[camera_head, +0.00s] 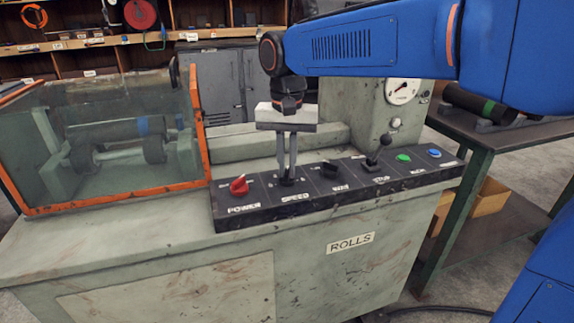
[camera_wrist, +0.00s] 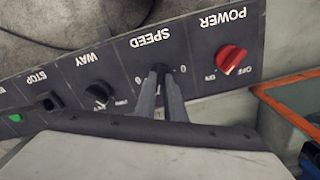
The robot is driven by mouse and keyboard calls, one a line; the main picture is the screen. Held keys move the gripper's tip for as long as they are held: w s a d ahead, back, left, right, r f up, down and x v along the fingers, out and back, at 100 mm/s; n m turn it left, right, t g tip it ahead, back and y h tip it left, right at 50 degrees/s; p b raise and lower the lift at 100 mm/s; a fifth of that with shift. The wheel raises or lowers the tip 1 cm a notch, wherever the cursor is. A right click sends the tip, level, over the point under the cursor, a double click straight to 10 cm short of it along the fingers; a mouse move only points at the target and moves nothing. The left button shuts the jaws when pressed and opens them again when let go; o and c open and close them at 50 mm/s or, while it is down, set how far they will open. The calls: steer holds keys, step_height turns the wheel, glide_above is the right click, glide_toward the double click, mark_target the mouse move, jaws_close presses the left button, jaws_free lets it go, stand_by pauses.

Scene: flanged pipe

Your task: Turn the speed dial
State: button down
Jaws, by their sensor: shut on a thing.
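The speed dial (camera_wrist: 160,68) is a small black knob on the panel section labelled SPEED, mostly hidden by my fingers in both views. My gripper (camera_head: 286,178) points straight down over that section, its two grey fingers close together and shut on the dial. In the wrist view my gripper (camera_wrist: 165,80) reaches the dial from below, with the SPEED label just beyond it. The dial's pointer direction cannot be made out.
An orange-framed guard (camera_head: 202,135) stands left over the rollers.

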mark_target(287, 171)
steer(key=shift+m, duration=0.6)
steer(key=c, duration=1.8)
jaws_free()
steer(key=shift+c, duration=0.2)
step_height(287, 171, up, 18)
steer(key=shift+f, duration=0.25)
